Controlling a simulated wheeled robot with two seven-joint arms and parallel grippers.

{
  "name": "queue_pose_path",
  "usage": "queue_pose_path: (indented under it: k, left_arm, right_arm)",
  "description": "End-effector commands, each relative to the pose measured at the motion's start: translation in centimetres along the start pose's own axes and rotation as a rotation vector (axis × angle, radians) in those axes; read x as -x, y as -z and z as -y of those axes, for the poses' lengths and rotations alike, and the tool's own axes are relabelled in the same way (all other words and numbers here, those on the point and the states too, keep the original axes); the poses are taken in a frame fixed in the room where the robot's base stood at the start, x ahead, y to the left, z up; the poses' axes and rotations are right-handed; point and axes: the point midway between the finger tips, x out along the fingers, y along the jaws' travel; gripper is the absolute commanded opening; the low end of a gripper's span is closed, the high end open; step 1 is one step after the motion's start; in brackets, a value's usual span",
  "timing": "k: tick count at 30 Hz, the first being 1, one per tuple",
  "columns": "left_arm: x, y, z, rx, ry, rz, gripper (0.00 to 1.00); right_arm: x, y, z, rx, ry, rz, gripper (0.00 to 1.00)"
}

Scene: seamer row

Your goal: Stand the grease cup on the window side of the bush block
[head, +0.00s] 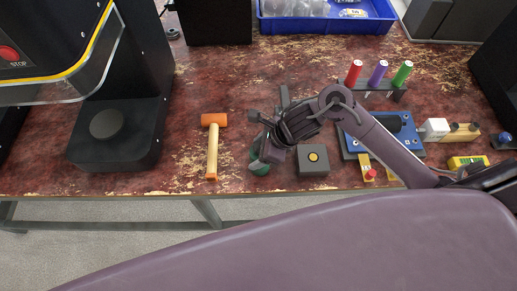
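The bush block (313,169) is a dark grey block with a brass-coloured round bush on top, near the front edge of the bench. A green rounded thing (258,168), which looks like the grease cup, is left of the block and partly hidden by my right gripper. My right gripper (264,140) reaches in from the right, over the bench just left of and behind the block. Its fingers overlap the green thing in the picture; I cannot tell whether they grip it. My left gripper is out of view.
An orange-headed hammer (213,148) lies to the left. A blue fixture plate (357,143) is on the right, with red, purple and green markers (378,74) behind it. A blue tray (330,24) is at the back. A black machine (120,120) stands left.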

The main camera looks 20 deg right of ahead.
Motion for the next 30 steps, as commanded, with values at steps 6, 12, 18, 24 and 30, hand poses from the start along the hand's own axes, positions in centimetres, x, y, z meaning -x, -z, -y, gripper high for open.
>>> queue_pose_path:
  k: [6, 12, 18, 24, 30]
  left_arm:
    - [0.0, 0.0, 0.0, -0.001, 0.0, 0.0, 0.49]
    - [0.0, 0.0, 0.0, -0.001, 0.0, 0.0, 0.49]
    - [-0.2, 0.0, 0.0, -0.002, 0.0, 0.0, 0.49]
    - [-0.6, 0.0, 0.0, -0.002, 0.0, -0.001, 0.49]
    - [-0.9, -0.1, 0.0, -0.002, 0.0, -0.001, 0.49]
  right_arm:
    - [0.0, 0.0, 0.0, 0.0, 0.0, 0.0, 0.74]
    - [0.3, 0.0, 0.1, 0.001, 0.002, 0.001, 0.74]
    - [3.2, 0.0, 0.2, 0.006, 0.007, 0.0, 0.74]
    - [7.5, 0.1, 0.2, 0.006, 0.008, -0.002, 0.74]
    - [10.8, 0.0, 0.1, 0.004, 0.004, -0.001, 0.74]
